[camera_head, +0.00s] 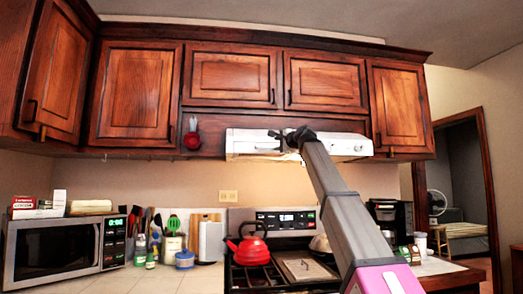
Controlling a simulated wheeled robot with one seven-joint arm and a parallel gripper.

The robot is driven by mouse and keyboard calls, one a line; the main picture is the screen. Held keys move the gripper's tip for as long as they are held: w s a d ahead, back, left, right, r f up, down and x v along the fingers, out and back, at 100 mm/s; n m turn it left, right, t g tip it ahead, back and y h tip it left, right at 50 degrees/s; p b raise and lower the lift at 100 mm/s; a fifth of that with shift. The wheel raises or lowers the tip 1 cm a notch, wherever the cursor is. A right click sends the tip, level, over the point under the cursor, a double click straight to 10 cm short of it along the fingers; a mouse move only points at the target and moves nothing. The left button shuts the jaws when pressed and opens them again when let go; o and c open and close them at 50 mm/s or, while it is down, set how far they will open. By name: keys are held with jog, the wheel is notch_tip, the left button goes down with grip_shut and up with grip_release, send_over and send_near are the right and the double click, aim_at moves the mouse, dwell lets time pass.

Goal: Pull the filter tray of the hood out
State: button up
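The white range hood (247,143) hangs under the middle upper cabinets, above the stove. Its filter tray cannot be made out clearly from this angle. My arm rises from the lower right, and my dark gripper (288,137) is at the front of the hood, near its middle. The gripper overlaps the hood in this view, and I cannot tell whether it touches it. The fingers are small and dark, so their opening does not show. My arm's end hides part of the hood's right half.
A microwave (54,251) and utensils stand on the left counter, a coffee maker (386,214) on the right. Wooden cabinets (227,77) sit directly above the hood. A doorway opens at far right.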

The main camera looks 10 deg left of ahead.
aim_at(266, 147)
jog(key=x, duration=1)
jog(key=shift+w+a, duration=0.25)
jog(key=shift+w, duration=0.05)
jog(key=shift+c, duration=0.3)
grip_shut()
